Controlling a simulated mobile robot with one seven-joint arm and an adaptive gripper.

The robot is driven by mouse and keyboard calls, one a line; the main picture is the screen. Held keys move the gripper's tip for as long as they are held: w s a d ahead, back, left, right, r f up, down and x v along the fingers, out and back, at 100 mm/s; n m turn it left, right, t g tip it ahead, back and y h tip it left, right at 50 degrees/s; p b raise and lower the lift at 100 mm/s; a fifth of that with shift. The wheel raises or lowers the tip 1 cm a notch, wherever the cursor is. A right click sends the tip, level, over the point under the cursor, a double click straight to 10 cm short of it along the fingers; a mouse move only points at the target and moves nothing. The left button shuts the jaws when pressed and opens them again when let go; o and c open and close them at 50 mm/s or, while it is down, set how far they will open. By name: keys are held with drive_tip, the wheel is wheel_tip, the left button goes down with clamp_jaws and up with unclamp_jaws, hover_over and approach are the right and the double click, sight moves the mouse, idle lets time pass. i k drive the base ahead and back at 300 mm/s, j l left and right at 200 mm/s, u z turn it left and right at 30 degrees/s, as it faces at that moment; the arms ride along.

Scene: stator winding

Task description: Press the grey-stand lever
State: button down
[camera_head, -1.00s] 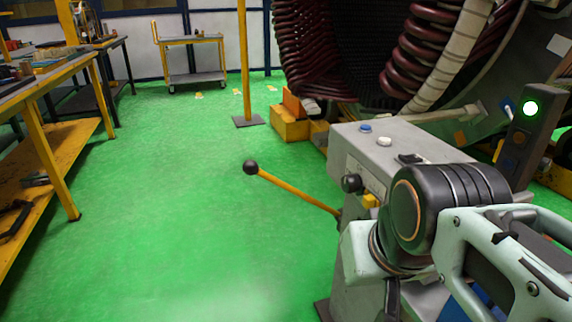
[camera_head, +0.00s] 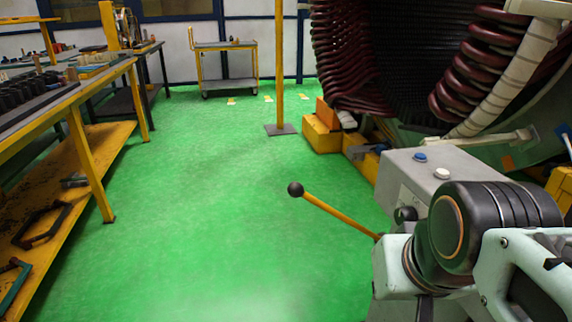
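The grey stand (camera_head: 408,173) is at the right, with a blue button and a white button on its sloped top. Its lever (camera_head: 338,215) is a yellow rod that sticks out to the left and slightly up, ending in a black ball knob (camera_head: 295,189). A second black knob (camera_head: 405,214) sits on the stand's front face. My arm's black and pale links cover the lower right and hide much of the stand, including the lever's base. My gripper is not in view, and nothing of mine visibly touches the lever knob.
The large stator with dark red coils (camera_head: 345,60) fills the upper right. A yellow post on a base plate (camera_head: 280,129) stands behind the lever. Yellow workbenches (camera_head: 92,165) line the left, and a trolley (camera_head: 229,93) is at the back. Green floor between is clear.

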sight(296, 189)
drive_tip(key=i+j, duration=0.15)
drive_tip(key=j, duration=0.2)
drive_tip(key=i+j, duration=0.2)
drive_tip(key=j, duration=0.15)
drive_tip(key=i+j+z, duration=0.1)
drive_tip(key=j, duration=0.25)
drive_tip(key=j+z, duration=0.2)
drive_tip(key=l+u, duration=0.2)
drive_tip(key=i+l, duration=0.05)
